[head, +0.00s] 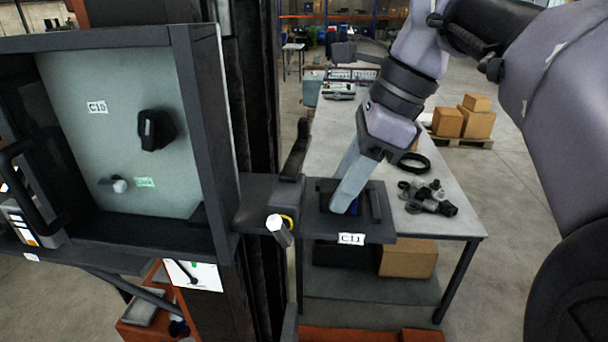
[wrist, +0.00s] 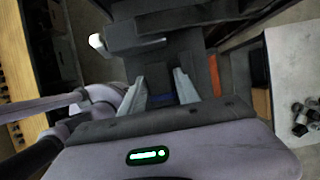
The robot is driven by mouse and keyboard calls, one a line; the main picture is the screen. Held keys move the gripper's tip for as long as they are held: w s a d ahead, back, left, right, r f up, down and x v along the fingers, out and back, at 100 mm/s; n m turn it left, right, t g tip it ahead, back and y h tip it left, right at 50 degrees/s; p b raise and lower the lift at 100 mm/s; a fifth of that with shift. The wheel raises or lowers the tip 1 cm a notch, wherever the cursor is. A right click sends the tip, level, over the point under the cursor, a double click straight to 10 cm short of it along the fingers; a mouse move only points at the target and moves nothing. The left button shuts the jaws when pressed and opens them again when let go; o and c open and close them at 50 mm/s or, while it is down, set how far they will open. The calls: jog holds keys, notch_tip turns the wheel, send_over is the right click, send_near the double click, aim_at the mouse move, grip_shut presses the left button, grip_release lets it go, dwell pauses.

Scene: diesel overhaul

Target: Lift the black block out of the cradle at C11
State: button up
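The cradle at C11 (head: 318,226) is a dark shelf-like tray with a white C11 label (head: 351,239) on its front edge. My gripper (head: 346,206) points down into it, and its pale fingers cover part of the inside. In the wrist view my gripper (wrist: 159,78) shows two pale fingers standing apart over the dark cradle. A small blue patch (wrist: 157,96) lies between them. I cannot clearly tell the black block from the dark cradle, nor whether the fingers touch it.
A grey table (head: 440,215) stands behind the cradle, with a black ring (head: 413,163) and several dark parts (head: 428,197) on it. A framed panel labelled C10 (head: 97,107) is on the left. A white-tipped knob (head: 276,224) sticks out just left of the cradle.

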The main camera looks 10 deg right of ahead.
jog(key=shift+a+f, duration=0.2)
jog(key=shift+a, duration=0.05)
jog(key=shift+d, duration=0.1)
grip_shut()
jog(key=shift+r, duration=0.15)
